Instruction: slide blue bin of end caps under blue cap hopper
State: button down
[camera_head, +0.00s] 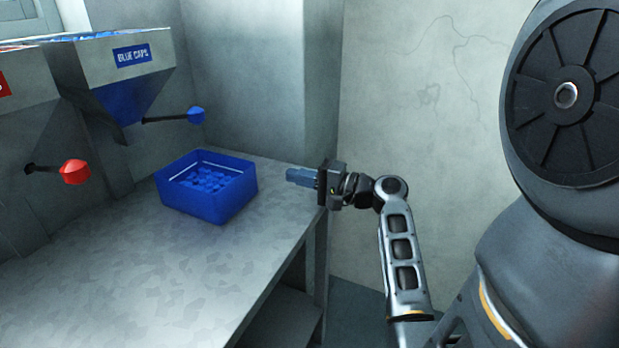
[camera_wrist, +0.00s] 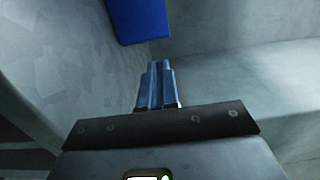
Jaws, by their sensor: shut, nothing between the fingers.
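The blue bin (camera_head: 222,209) stands upright on the metal table, with several blue end caps inside. The blue cap hopper (camera_head: 120,80), labelled "BLUE CAPS", is on the wall to the bin's upper left, with a blue-knobbed lever (camera_head: 196,115) sticking out. The bin sits to the right of and below the hopper's spout. My gripper (camera_head: 290,176) is shut and empty, just right of the bin with a gap between them. In the wrist view, the shut fingers (camera_wrist: 157,68) point toward the blue bin (camera_wrist: 138,20), whose side shows at the top.
The table (camera_head: 130,290) is clear in front of the bin. A red-knobbed lever (camera_head: 75,171) sticks out at the left, below a hopper with a red label (camera_head: 4,86). A grey wall (camera_head: 255,80) stands behind the bin. The table's right edge lies below my gripper.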

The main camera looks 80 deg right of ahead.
aim_at(253, 173)
jog(key=w, duration=0.3)
jog(key=shift+w+d, duration=0.3)
jog(key=shift+d, duration=0.05)
jog(key=w, duration=0.1)
jog(key=w+a, duration=0.1)
jog(key=w+p, duration=0.1)
jog(key=shift+a, duration=0.25)
jog(key=shift+w+a, duration=0.25)
jog(key=shift+w, duration=0.2)
jog(key=w+a, duration=0.2)
jog(key=w, duration=0.1)
jog(key=w+a, duration=0.2)
jog(key=w, duration=0.1)
jog(key=w+a+p, duration=0.1)
jog(key=w+a, duration=0.1)
jog(key=w, duration=0.1)
jog(key=shift+w+a, duration=0.3)
jog(key=shift+w, duration=0.1)
jog(key=shift+s+d, duration=0.1)
